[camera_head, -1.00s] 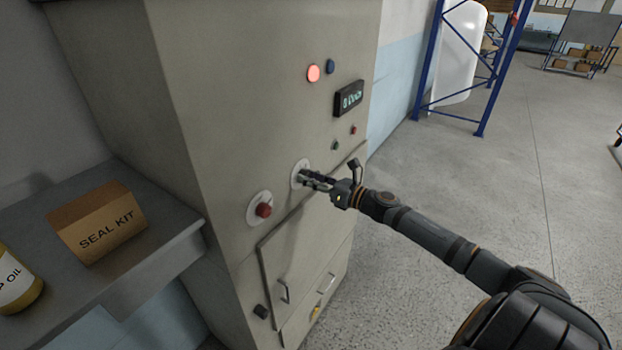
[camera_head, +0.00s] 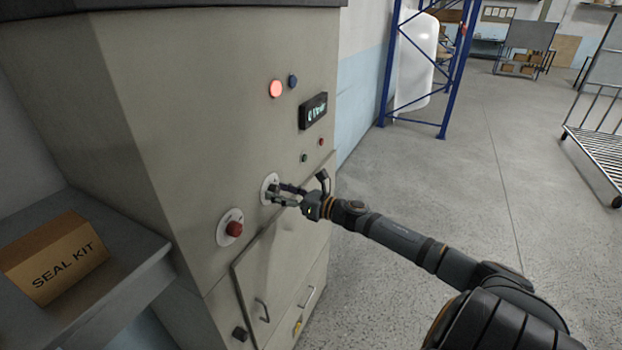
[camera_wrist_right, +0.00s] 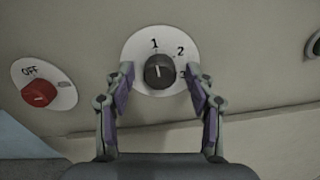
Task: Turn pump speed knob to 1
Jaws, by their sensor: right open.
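The pump speed knob (camera_wrist_right: 159,71) is a dark round knob on a white dial marked 1, 2 and 3 in the right wrist view. Its light pointer line is directed up, toward the 1. In the head view the white dial (camera_head: 268,183) is partly hidden by my right gripper (camera_head: 279,193). My right gripper also shows in the right wrist view (camera_wrist_right: 163,85), open, with one finger on each side of the knob and visible gaps between them. I cannot tell how far the fingertips are from the panel. My left gripper is not in view.
A red OFF knob (camera_head: 234,229) sits left of the dial. A seal kit box (camera_head: 55,257) stands on a grey shelf (camera_head: 140,265). Open floor lies to the right.

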